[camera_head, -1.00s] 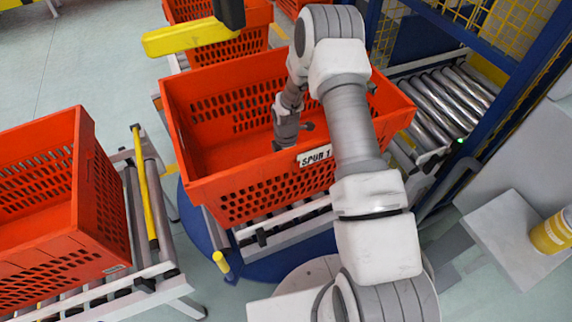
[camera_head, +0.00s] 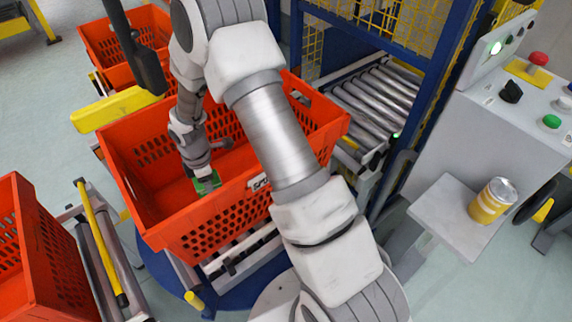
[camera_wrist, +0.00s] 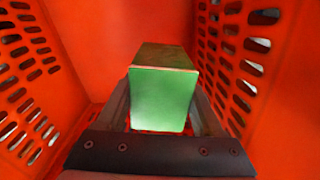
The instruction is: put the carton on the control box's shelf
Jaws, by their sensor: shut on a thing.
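A green carton (camera_head: 207,183) is inside the middle orange tote (camera_head: 160,217), near its front wall. In the wrist view the carton (camera_wrist: 162,98) is a box with a green face and a brownish top, between my two fingers. My gripper (camera_head: 204,172) is shut on it, inside the tote. The fingers' far ends are partly hidden behind the carton. The control box (camera_head: 440,140) is at the right with coloured buttons on its panel. Its shelf (camera_head: 450,217) sticks out low on the front. A yellow can (camera_head: 492,201) stands upright toward the shelf's right side.
The left part of the shelf is bare. A blue post (camera_head: 432,90) with yellow mesh and a roller conveyor (camera_head: 372,100) lie between the tote and the control box. Another orange tote (camera_head: 40,255) is at the left. The tote walls surround my gripper.

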